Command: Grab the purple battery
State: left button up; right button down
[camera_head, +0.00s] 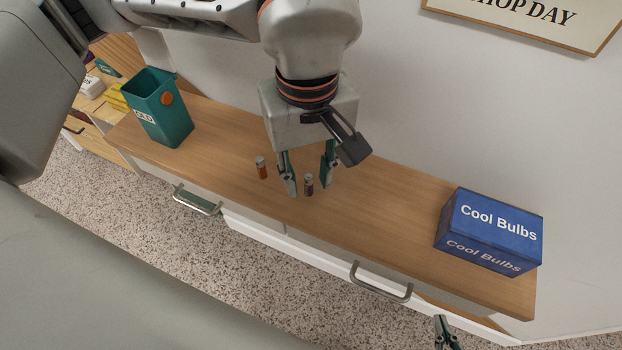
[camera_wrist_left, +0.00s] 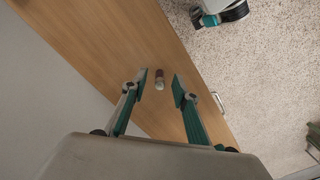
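The purple battery (camera_head: 309,184), with a silver end, stands on the wooden counter top (camera_head: 385,215). An orange battery (camera_head: 261,168) stands to its left. My left gripper (camera_head: 309,188) points down over the counter with its fingers apart, and the purple battery shows between the fingertips. In the left wrist view a small dark battery with a silver end (camera_wrist_left: 159,79) shows between the open fingertips (camera_wrist_left: 160,82), with gaps on both sides. Contact is not visible. My right gripper (camera_head: 445,332) is partly in view at the bottom right, away from the batteries.
A green bin (camera_head: 163,110) stands on the left of the counter, and a blue Cool Bulbs box (camera_head: 490,232) on the right. A wall rises behind the counter. Drawer handles (camera_head: 381,284) stick out in front. The counter between batteries and box is clear.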

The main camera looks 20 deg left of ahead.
pick_arm(q)
jog(key=shift+f, duration=0.15)
grip_shut()
